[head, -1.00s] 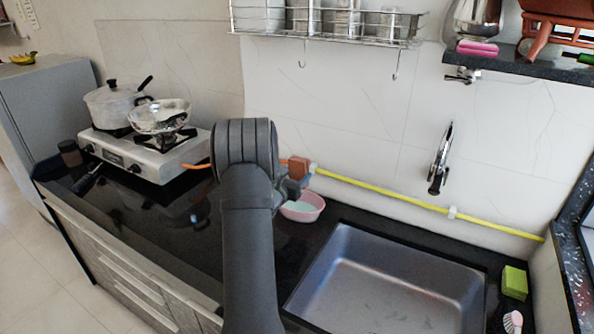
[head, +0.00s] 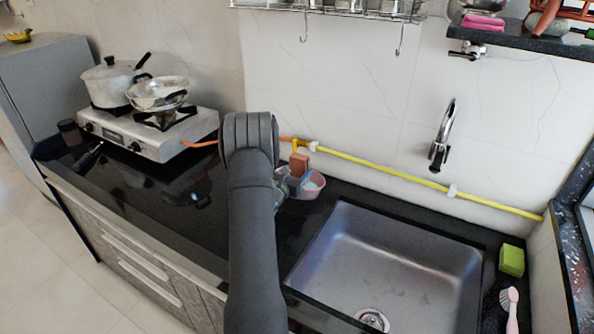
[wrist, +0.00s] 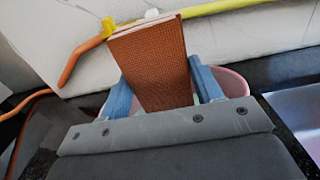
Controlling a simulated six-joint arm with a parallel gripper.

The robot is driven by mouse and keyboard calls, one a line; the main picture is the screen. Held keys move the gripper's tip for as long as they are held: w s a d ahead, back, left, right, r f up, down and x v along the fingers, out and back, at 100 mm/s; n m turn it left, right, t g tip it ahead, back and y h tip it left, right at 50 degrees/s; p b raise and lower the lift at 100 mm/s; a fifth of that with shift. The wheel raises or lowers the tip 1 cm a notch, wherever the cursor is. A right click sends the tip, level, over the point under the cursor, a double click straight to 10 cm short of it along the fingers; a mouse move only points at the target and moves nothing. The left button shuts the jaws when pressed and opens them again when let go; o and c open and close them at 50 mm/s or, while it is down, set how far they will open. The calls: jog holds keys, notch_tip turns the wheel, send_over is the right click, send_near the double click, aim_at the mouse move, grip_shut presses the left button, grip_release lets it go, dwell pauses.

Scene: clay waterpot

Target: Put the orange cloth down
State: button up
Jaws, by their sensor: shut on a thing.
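The orange cloth (wrist: 152,65) is a flat, stiff-looking, brick-coloured block with a woven surface in the wrist view. My gripper (wrist: 165,88) is shut on it, with one blue finger on each side. In the head view the cloth (head: 299,164) shows small and upright at my gripper (head: 291,181), partly hidden by my arm. It is held beside and in front of a pink bowl (head: 313,186) on the dark counter, near the wall. I cannot tell whether the cloth touches the bowl or counter.
The sink (head: 390,262) lies to the right. A yellow pipe (head: 390,173) runs along the wall. A gas stove (head: 150,131) with pots stands at the left. A green sponge (head: 511,260) and a brush (head: 511,308) lie right of the sink.

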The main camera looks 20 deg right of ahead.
aim_at(297, 155)
jog(key=o, duration=1.3)
jog(key=shift+r, duration=3.55)
